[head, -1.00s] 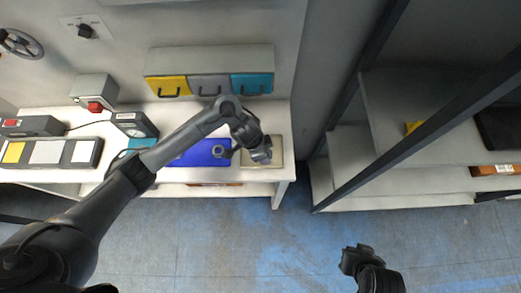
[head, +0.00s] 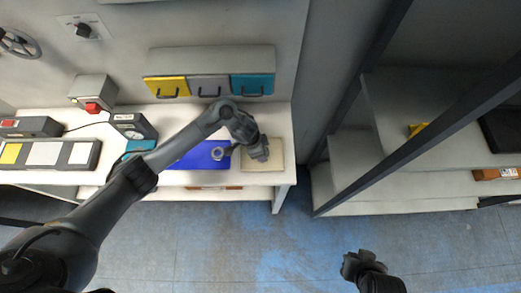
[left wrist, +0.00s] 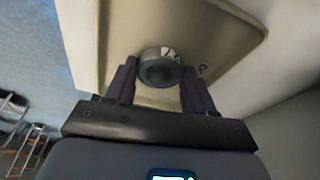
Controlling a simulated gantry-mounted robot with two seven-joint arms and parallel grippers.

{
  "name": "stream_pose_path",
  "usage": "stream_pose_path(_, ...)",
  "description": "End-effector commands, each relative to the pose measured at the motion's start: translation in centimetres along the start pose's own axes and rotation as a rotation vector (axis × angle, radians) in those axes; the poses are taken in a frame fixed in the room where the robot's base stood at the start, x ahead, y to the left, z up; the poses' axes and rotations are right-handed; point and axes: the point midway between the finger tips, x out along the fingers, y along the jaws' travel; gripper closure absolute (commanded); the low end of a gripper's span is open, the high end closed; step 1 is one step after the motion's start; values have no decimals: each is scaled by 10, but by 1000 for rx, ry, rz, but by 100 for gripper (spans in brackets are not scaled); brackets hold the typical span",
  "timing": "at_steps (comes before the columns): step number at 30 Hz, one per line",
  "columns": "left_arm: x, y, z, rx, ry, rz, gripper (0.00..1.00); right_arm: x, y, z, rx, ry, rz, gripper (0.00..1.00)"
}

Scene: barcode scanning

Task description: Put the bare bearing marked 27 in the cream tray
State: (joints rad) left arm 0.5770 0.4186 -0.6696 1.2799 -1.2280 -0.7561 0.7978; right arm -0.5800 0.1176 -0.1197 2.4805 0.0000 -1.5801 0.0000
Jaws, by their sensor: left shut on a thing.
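My left gripper (head: 258,152) is over the cream tray (head: 274,162) at the right end of the white table. In the left wrist view, its fingers (left wrist: 158,88) are shut on a grey ring-shaped bearing (left wrist: 158,67) with a white label; a "2" shows, but the second digit is unclear. The tray (left wrist: 120,30) lies behind the bearing; I cannot tell whether they touch.
Yellow, grey and teal drawers (head: 209,87) are above the table. A dial instrument (head: 133,126), a box with a red button (head: 92,95) and a long panel (head: 45,153) stand left. Shelving (head: 400,160) is on the right, with open floor in front.

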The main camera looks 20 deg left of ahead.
Motion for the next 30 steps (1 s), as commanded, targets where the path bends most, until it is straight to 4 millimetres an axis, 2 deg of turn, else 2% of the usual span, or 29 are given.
stream_pose_path(7, 3, 0, 1, 0, 0, 1, 87, 1, -1, 0, 3, 1, -2, 100)
stream_pose_path(8, 4, 0, 1, 0, 0, 1, 45, 1, -1, 0, 3, 0, -2, 100)
stream_pose_path(12, 3, 0, 1, 0, 0, 1, 23, 1, -1, 0, 2, 0, -2, 100)
stream_pose_path(13, 3, 0, 1, 0, 0, 1, 21, 1, -1, 0, 2, 0, -2, 100)
stream_pose_path(23, 0, 0, 0, 0, 1, 0, 21, 0, 1, 0, -5, -1, 4, 100)
stream_pose_path(26, -7, 0, -1, 1, 2, -1, 21, -2, 2, 0, -7, -1, 5, 100)
stream_pose_path(30, -26, -1, -1, 2, 1, -1, 21, -7, 2, -2, -7, -2, 5, 100)
